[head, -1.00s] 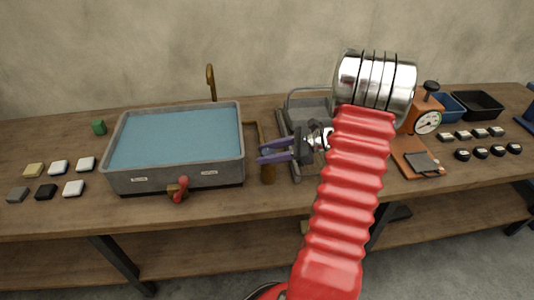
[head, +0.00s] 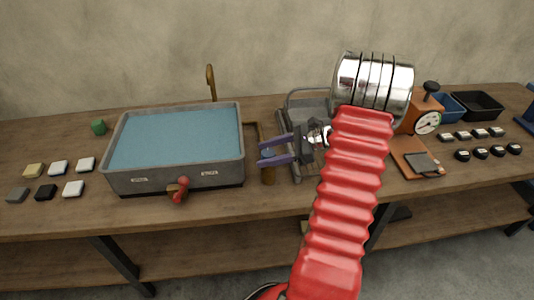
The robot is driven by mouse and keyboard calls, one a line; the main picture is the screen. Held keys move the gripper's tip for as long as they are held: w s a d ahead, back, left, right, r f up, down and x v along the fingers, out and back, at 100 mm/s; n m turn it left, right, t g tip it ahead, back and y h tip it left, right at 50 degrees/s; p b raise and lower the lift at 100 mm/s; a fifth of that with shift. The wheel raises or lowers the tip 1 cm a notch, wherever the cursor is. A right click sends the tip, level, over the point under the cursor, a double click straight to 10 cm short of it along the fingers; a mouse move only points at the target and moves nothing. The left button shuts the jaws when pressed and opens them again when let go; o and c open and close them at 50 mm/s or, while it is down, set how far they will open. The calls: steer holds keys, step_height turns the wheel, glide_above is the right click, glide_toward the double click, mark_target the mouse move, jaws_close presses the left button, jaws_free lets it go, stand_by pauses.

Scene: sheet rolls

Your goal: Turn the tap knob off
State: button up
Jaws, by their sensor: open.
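The tap knob (head: 180,190) is red, on a brown mount at the front wall of a grey basin (head: 243,150) filled with blue water. Two pale labels sit on the front wall, one on each side of the knob. A brass spout (head: 211,80) rises behind the basin. My gripper (head: 262,155) is open, its purple fingers pointing left, to the right of the basin and apart from the knob. A brown upright cylinder (head: 268,172) stands at the fingertips; I cannot tell whether they touch it.
A grey rack (head: 296,172) stands under and behind my gripper. Several small blocks (head: 58,168) and a green cube (head: 98,127) lie left of the basin. An orange dial scale (head: 427,122), dark bins (head: 478,104) and small pieces are at the right.

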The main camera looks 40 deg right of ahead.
steer(key=v, duration=1.3)
steer(key=shift+s+d+r, duration=0.15)
steer(key=shift+s+d, duration=0.05)
steer(key=shift+d, duration=0.1)
steer(key=s+a+f+n+g+h, duration=0.2)
steer(key=s+f+n+g, duration=0.15)
steer(key=f, duration=0.25)
steer(key=a+r+n+g+h, duration=0.1)
steer(key=a+n+g, duration=0.2)
steer(key=a+n, duration=0.3)
steer(key=a+r+n+h, duration=0.2)
steer(key=a+r+n, duration=0.3)
steer(key=a, duration=0.5)
steer(key=s+a+r+n+t+h, duration=0.1)
steer(key=a+r+n, duration=0.4)
steer(key=a, duration=0.6)
steer(key=s+a+r+n+t+h, duration=0.1)
steer(key=a+r+n+h, duration=0.2)
steer(key=a, duration=0.7)
step_height(320, 180, up, 2)
steer(key=n, duration=0.4)
steer(key=shift+s+a, duration=0.2)
steer(key=shift+a, duration=0.2)
